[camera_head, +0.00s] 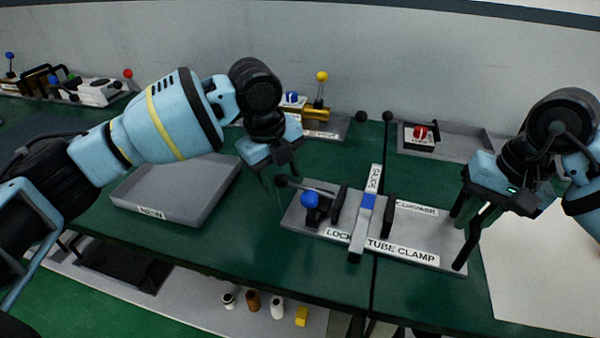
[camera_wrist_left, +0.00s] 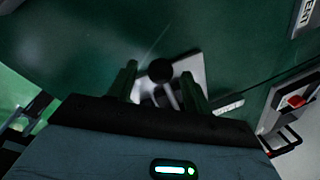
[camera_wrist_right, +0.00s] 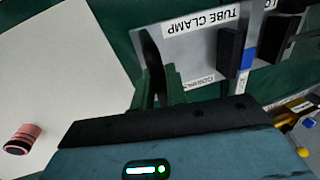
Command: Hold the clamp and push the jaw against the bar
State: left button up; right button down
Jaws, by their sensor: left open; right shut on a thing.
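A rod with a black ball end (camera_head: 283,181) points left. My left gripper (camera_head: 281,178) is open above the plate's left end. In the left wrist view the ball (camera_wrist_left: 160,70) appears between its fingers, not visibly gripped. My right gripper (camera_head: 459,238) is shut on the plate's right edge; that edge also shows by its fingers in the right wrist view (camera_wrist_right: 185,45).
A grey tray (camera_head: 150,205) is left of the clamp. A fixture with a yellow ball (camera_head: 322,76) and one with a red knob (camera_head: 420,132) stand behind. A white sheet (camera_head: 540,265) lies at right. Small parts (camera_head: 277,307) sit on a lower shelf.

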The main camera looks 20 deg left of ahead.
pick_arm(q)
jog(key=shift+f, duration=0.25)
pick_arm(e)
jog(key=shift+s+a+f, duration=0.1)
jog(key=shift+f, duration=0.25)
pick_arm(q)
grip_shut()
jog(key=shift+s+d, duration=0.2)
jog(key=shift+d, duration=2.75)
jog(key=shift+r, duration=0.1)
grip_release()
jog(key=shift+a, duration=0.1)
